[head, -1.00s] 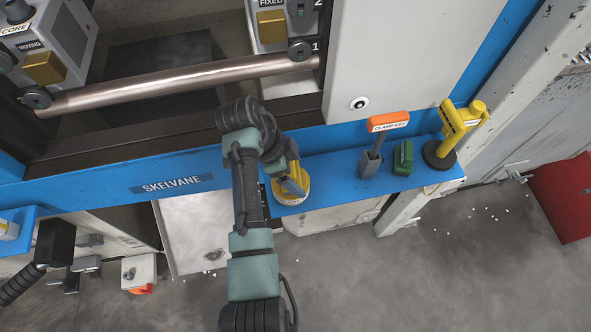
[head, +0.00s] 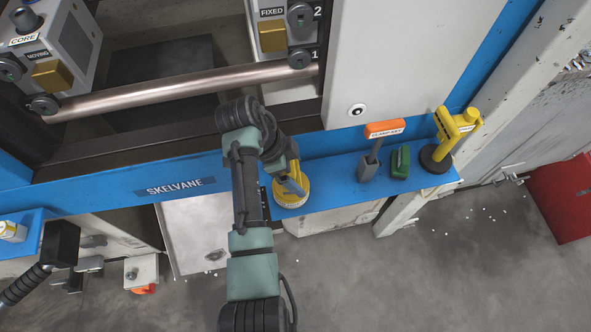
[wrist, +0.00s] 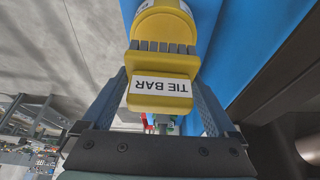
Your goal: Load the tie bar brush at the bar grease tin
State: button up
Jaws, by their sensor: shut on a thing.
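The tie bar brush is a yellow block (wrist: 160,112) with a white TIE BAR label and a row of grey bristles. My gripper (wrist: 159,100) is shut on it, one finger on each side. The bar grease tin (wrist: 165,20) is round and yellow with a white label, just beyond the bristles. I cannot tell whether the bristles touch it. In the head view the tin (head: 291,203) stands at the left end of the blue shelf, and my gripper (head: 288,176) is right over it, partly hiding tin and brush.
The blue shelf (head: 330,188) also carries an orange clamp key (head: 384,129) in a grey holder, a green block (head: 400,161) and a yellow tool (head: 452,135) on a dark round base. A copper-coloured tie bar (head: 185,92) crosses the machine opening behind my arm.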

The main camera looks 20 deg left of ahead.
jog(key=shift+r+p, duration=1.7)
jog(key=shift+r, duration=0.6)
jog(key=shift+f, duration=0.1)
